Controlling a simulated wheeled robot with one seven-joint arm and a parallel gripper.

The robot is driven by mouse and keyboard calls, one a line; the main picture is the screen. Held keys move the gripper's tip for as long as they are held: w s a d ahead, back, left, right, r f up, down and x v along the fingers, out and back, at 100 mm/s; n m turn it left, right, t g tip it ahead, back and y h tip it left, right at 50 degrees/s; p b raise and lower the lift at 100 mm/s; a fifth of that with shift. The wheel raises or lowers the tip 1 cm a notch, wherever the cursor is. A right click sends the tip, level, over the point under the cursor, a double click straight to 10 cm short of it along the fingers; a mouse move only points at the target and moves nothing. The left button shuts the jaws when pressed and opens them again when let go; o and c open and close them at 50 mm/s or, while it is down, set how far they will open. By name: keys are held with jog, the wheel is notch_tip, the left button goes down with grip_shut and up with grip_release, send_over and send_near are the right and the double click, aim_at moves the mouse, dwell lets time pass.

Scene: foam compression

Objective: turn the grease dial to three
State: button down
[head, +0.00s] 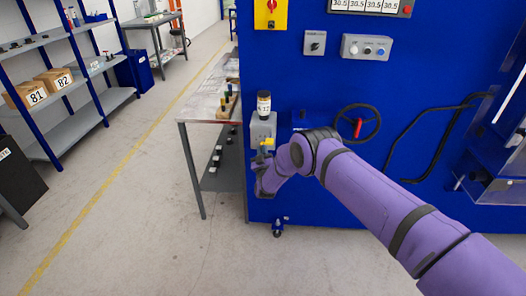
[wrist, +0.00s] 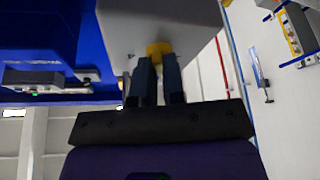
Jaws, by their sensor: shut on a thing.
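The grease unit is a grey box (head: 263,128) on the left edge of the blue machine, with a dark-capped jar (head: 264,104) on top. The yellow dial (head: 267,142) is at the lower part of the box. My gripper (head: 263,156) is at the dial, just below the box. In the wrist view, its two dark fingers (wrist: 158,66) are shut on the yellow dial (wrist: 158,47), under the grey box (wrist: 165,20). The fingers hide part of the dial. I cannot read any number or pointer on it.
A black handwheel (head: 358,122) with a red handle is right of the unit, above my arm. A metal table (head: 205,108) with small items stands close on the left. Shelving (head: 75,122) is farther left. The floor between (head: 130,220) is clear.

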jog(key=m+h, duration=0.2)
jog(key=m, duration=0.2)
jog(key=m+h, duration=0.2)
jog(key=m, duration=0.2)
jog(key=r+m+h, duration=0.1)
jog(key=m+h, duration=0.1)
jog(key=m, duration=0.1)
jog(key=shift+w+a+m, duration=0.25)
jog(key=shift+w+m, duration=0.05)
jog(key=shift+m, duration=0.1)
jog(key=shift+m+h, duration=0.3)
jog(key=shift+m, duration=0.1)
jog(key=c, duration=1.3)
grip_release()
jog(key=shift+f, duration=0.1)
jog(key=shift+o, duration=0.5)
jog(key=shift+d, duration=0.1)
jog(key=shift+f, duration=0.1)
jog(key=v, duration=1.1)
